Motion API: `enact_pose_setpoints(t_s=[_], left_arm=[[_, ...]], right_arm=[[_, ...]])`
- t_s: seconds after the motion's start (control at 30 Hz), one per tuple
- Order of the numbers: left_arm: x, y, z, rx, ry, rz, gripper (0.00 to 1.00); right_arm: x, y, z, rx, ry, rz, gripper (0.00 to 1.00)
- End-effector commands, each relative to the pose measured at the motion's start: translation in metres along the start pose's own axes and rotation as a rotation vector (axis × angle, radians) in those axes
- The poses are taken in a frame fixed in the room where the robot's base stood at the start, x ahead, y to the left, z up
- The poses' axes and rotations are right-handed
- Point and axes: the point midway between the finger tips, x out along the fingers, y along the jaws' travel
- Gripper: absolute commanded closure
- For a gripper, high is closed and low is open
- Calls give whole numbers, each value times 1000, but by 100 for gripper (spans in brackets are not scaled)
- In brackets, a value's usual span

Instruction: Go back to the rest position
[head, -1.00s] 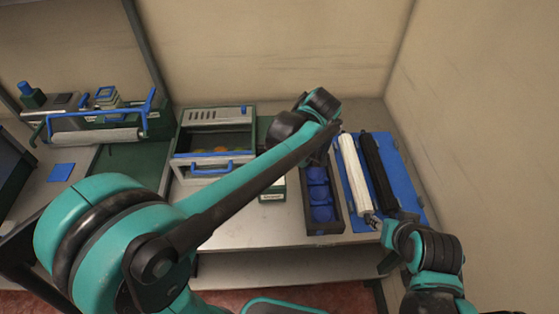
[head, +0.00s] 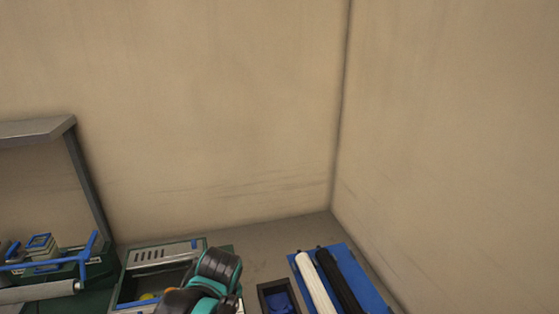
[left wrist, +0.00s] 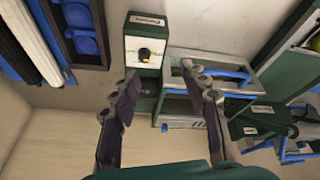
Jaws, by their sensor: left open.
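My left gripper (left wrist: 160,74) is open in the left wrist view, its two fingers spread with nothing between them. Beyond the fingers stands a small green and white box with a dial (left wrist: 146,56). In the head view my left arm's wrist end (head: 208,285) shows at the bottom, in front of the grey and green box (head: 168,254); its fingers are not visible there. A bit of a yellowish round thing (head: 149,296) shows inside that box. My right gripper is out of view.
A blue mat (head: 366,282) holds a white roller (head: 316,280) and a black roller (head: 340,282). Beside it is a dark tray with blue cups (head: 266,294). A rack with a blue handle (head: 72,262) stands at left. Walls close the back and right.

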Motion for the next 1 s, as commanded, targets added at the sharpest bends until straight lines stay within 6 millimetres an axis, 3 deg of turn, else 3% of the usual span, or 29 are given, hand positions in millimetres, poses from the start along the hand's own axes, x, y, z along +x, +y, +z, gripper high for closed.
enact_pose_setpoints(t_s=[0.03,0.2,0.4,0.6,1.0], left_arm=[[-1,-14,6,55,7,34,55],[-4,-45,26,271,65,146,55],[1,-70,46,477,168,229,55],[4,-80,55,579,233,255,55],[4,-80,56,592,241,257,55]], right_arm=[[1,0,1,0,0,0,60],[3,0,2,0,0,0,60],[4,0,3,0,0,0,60],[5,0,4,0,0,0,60],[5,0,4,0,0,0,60]])
